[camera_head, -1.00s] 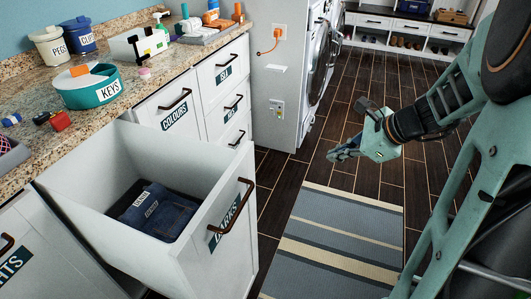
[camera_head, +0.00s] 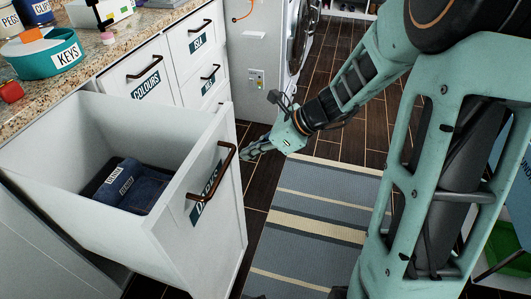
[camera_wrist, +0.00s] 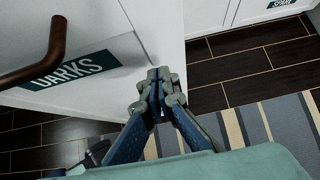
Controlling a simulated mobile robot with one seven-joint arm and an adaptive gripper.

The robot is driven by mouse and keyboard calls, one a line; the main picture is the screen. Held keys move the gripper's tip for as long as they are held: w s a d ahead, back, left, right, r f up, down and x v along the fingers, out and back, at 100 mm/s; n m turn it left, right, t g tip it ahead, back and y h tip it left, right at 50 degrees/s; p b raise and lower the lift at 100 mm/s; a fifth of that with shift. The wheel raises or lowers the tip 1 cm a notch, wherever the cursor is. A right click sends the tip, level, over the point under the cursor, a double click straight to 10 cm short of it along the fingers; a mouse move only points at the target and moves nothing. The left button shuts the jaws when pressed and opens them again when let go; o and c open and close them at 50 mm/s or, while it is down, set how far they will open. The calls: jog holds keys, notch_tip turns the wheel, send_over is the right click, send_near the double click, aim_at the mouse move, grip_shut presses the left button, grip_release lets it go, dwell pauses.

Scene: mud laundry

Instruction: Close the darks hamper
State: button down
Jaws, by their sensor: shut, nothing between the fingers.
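The darks hamper (camera_head: 160,235) is a white pull-out drawer standing open from the cabinet, with folded dark blue clothes (camera_head: 138,185) inside. Its front panel carries a bronze bar handle (camera_head: 212,172) and a DARKS label (camera_head: 205,193). In the wrist view the handle (camera_wrist: 35,55) and label (camera_wrist: 75,68) are at the left. My gripper (camera_head: 246,155) is shut and empty. It is just right of the hamper's front panel, near its far edge. In the wrist view my fingertips (camera_wrist: 158,75) overlap the panel's edge; I cannot tell whether they touch it.
Behind the hamper are closed white drawers, one labelled COLOURS (camera_head: 145,87). The granite counter (camera_head: 60,88) holds a teal KEYS bowl (camera_head: 45,55) and other small items. A striped rug (camera_head: 310,220) lies on the dark tiled floor. A washer (camera_head: 300,35) stands farther back.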

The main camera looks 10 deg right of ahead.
jog(key=shift+w+a, duration=0.2)
jog(key=shift+a, duration=0.3)
jog(key=shift+w+a, duration=0.2)
jog(key=shift+a, duration=0.3)
